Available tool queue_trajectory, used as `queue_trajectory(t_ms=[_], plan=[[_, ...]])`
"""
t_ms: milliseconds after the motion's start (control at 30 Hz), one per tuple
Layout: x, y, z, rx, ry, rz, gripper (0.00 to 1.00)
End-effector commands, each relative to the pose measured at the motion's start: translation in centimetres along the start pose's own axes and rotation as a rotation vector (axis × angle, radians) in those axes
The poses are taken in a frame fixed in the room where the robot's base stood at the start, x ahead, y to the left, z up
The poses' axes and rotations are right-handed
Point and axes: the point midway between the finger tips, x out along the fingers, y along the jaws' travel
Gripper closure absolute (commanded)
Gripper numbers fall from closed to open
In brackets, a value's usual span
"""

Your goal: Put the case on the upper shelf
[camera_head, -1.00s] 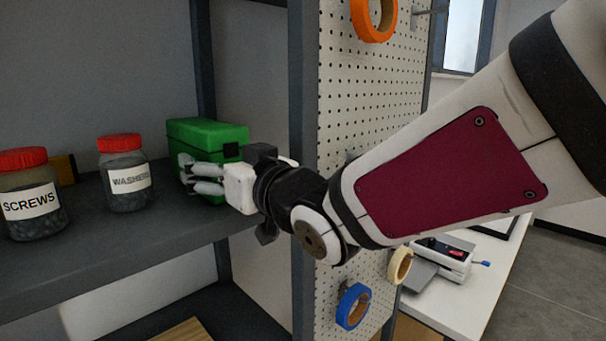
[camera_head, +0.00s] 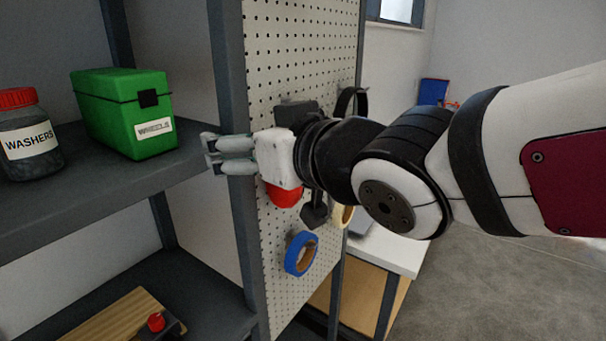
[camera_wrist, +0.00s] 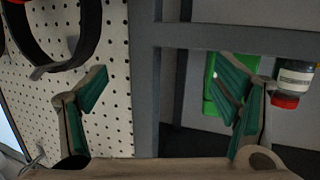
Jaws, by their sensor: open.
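The case is a green box (camera_head: 122,108) with a black latch and a "WHEELS" label. It stands upright on the upper shelf (camera_head: 105,187), to the right of the washers jar. My gripper (camera_head: 208,153) is open and empty, to the right of the case and apart from it, by the shelf's front upright. In the wrist view my gripper (camera_wrist: 165,95) has its fingers spread wide, with the grey upright between them. The case (camera_wrist: 211,92) shows there partly hidden behind the right finger.
A jar of washers (camera_head: 30,138) stands left of the case. A pegboard (camera_head: 300,70) with tape rolls, including a blue one (camera_head: 301,253), is close to my gripper. The lower shelf (camera_head: 205,300) holds a wooden board (camera_head: 118,318). A white table (camera_head: 395,250) is behind.

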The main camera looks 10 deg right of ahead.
Motion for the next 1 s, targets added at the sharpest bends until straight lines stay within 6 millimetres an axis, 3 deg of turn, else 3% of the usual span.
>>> queue_trajectory(t_ms=[33,100,200,300,500,600,733,1000], plan=[[-1.2,2.8,1.1,0.011,-0.063,0.085,0.18],[-3.2,6.0,3.2,0.036,-0.174,0.191,0.18],[-6.8,9.5,6.5,0.088,-0.338,0.314,0.18],[-11.1,11.3,9.7,0.157,-0.502,0.399,0.18],[-18.1,10.9,14.3,0.295,-0.757,0.458,0.18],[-20.1,10.1,15.4,0.338,-0.829,0.455,0.18],[-21.1,9.5,16.0,0.362,-0.869,0.45,0.18],[-21.2,9.5,16.1,0.363,-0.873,0.449,0.18]])
